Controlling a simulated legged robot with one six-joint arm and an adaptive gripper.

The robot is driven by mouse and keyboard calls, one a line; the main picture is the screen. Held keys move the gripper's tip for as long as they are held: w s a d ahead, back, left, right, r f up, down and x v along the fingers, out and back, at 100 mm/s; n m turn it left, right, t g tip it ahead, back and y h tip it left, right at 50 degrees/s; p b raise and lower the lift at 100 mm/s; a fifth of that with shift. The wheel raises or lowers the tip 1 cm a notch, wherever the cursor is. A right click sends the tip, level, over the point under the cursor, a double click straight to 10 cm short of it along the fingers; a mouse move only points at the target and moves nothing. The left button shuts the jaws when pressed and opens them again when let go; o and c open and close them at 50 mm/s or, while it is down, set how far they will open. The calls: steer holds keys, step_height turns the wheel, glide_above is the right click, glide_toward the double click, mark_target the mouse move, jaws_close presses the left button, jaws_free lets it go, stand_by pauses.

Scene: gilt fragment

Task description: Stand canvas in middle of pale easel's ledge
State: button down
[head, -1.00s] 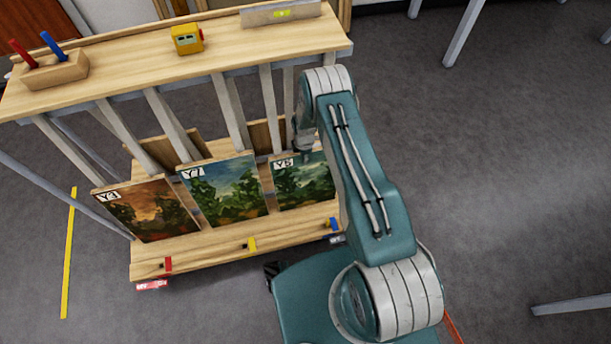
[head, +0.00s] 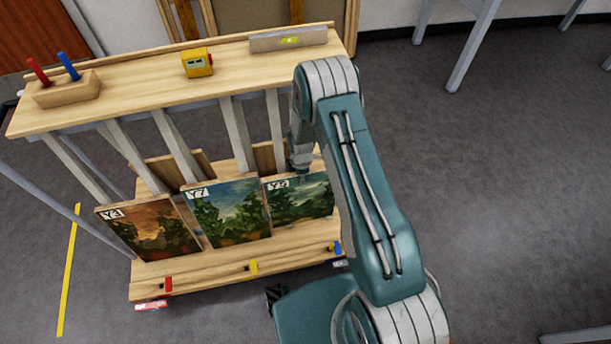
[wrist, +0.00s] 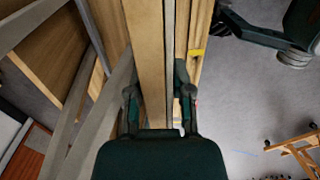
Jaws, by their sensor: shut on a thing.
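My gripper (wrist: 158,92) is shut on the canvas labelled Y5 (head: 305,200), a dark green landscape at the right of the rack in the head view. Its fingers lie on both sides of the tan upper edge (wrist: 148,50) in the wrist view. My wrist reaches down to its top in the head view, where the fingertips are hidden. Y5 stands just beside Y7 (head: 230,212), a green and blue landscape, and the orange Y3 (head: 150,228) is at left. A wooden frame like an easel (wrist: 298,150) shows at lower right in the wrist view; I cannot tell if it is the pale easel.
The wooden rack's top shelf (head: 140,88) holds a yellow device (head: 197,62), a pen block (head: 66,90) and a grey level (head: 288,40). Grey slats stand behind the canvases. Coloured clips line the lower shelf (head: 210,281). Open grey floor lies at right.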

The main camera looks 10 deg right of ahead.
steer(key=s+a+r, duration=0.6)
steer(key=s+r, duration=0.3)
steer(key=s, duration=0.1)
steer(key=shift+s, duration=0.4)
stand_by(0.6)
